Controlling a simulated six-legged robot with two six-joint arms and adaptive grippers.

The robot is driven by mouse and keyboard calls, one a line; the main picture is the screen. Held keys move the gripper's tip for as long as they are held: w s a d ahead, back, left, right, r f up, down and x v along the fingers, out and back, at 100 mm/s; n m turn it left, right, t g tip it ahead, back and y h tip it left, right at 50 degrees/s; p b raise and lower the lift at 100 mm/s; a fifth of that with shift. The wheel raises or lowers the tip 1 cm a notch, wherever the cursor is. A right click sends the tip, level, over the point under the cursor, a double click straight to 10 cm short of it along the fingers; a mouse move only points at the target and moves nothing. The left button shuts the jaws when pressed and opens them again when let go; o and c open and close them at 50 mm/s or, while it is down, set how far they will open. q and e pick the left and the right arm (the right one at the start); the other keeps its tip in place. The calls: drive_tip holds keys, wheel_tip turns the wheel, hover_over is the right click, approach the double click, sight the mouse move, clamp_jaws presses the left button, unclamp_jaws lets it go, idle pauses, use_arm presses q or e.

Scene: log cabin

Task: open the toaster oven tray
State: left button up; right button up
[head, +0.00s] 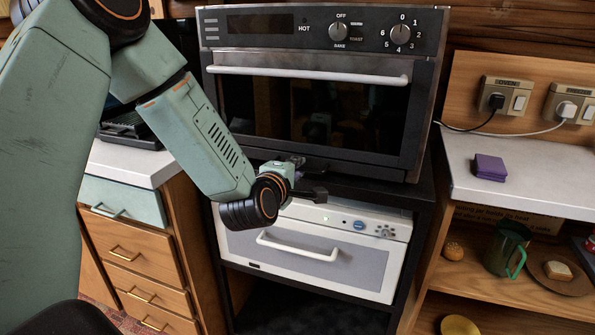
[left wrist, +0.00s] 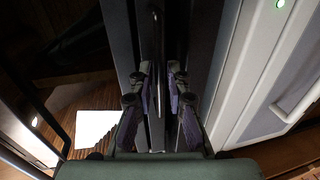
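The black toaster oven (head: 318,110) stands on a dark shelf, its glass door shut under a long silver handle (head: 310,74). The tray cannot be told apart clearly in the head view. My left gripper (head: 308,178) is at the lower front edge of the toaster oven, above the white appliance. In the left wrist view my left gripper (left wrist: 159,82) has its fingers apart, one on either side of a thin dark bar (left wrist: 156,40), which may be the tray's edge or handle. I cannot tell whether the fingers touch it. My right gripper is not in view.
A white appliance (head: 325,255) with a white handle sits just below. Drawers (head: 138,255) stand at the left. The right counter (head: 520,170) holds a purple block (head: 489,167); shelves under it hold a green mug (head: 506,250) and a plate (head: 562,283).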

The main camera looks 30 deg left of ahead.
use_arm(q)
drive_tip(key=shift+w, duration=0.4)
drive_tip(key=shift+f, duration=0.1)
drive_tip(key=shift+a, duration=0.1)
drive_tip(key=shift+c, duration=0.3)
clamp_jaws()
